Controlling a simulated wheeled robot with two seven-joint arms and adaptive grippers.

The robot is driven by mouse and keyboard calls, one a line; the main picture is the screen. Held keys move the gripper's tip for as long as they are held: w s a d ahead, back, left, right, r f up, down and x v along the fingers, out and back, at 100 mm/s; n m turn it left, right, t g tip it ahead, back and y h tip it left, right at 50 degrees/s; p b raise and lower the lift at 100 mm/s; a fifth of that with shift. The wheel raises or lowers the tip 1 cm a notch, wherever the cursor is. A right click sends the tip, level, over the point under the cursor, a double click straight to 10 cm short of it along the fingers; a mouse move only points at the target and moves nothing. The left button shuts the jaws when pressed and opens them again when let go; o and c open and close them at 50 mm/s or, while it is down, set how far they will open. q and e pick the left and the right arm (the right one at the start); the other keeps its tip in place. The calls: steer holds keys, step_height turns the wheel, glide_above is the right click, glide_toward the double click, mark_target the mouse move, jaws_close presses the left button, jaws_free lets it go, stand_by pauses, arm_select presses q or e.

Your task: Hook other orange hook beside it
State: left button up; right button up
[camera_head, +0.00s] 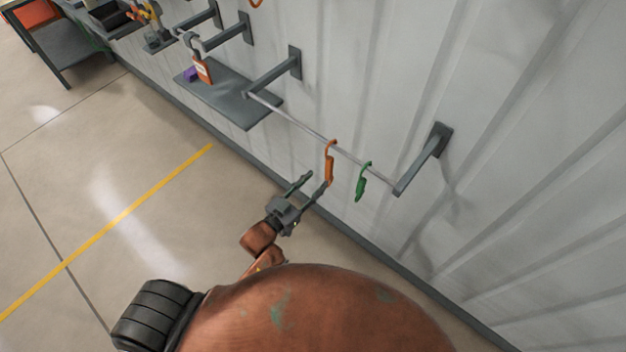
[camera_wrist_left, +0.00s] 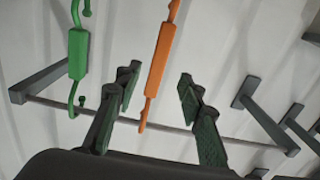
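An orange hook (camera_head: 330,168) hangs from a thin grey rod (camera_head: 300,124) along the wall. A green hook (camera_head: 361,184) hangs on the same rod, to its right and apart from it. My left gripper (camera_head: 316,181) is open, just left of the orange hook's lower part. In the left wrist view the orange hook (camera_wrist_left: 160,62) appears between the spread fingers (camera_wrist_left: 158,80), with gaps on both sides. The green hook (camera_wrist_left: 78,55) is outside the fingers at the left. A cropped orange curve (camera_head: 257,3) shows at the top edge. My right gripper is not in view.
Grey wall brackets (camera_head: 420,162) hold the rod's ends. A grey shelf (camera_head: 235,100) with a purple item (camera_head: 190,74) is at the upper left, an orange tag-like item (camera_head: 203,70) above it. The corrugated wall stands close behind; floor left is clear.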

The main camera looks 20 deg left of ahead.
mark_target(327, 169)
arm_select(q)
steer(key=shift+w+d+r, duration=0.3)
steer(key=shift+w+r, duration=0.15)
steer(key=shift+r, duration=0.15)
steer(key=x, duration=0.5)
steer(key=shift+p, duration=0.4)
steer(key=shift+x, duration=0.9)
steer(key=shift+c, duration=0.7)
jaws_close()
steer(key=shift+c, duration=2.4)
jaws_free()
steer(key=shift+f, duration=0.1)
jaws_close()
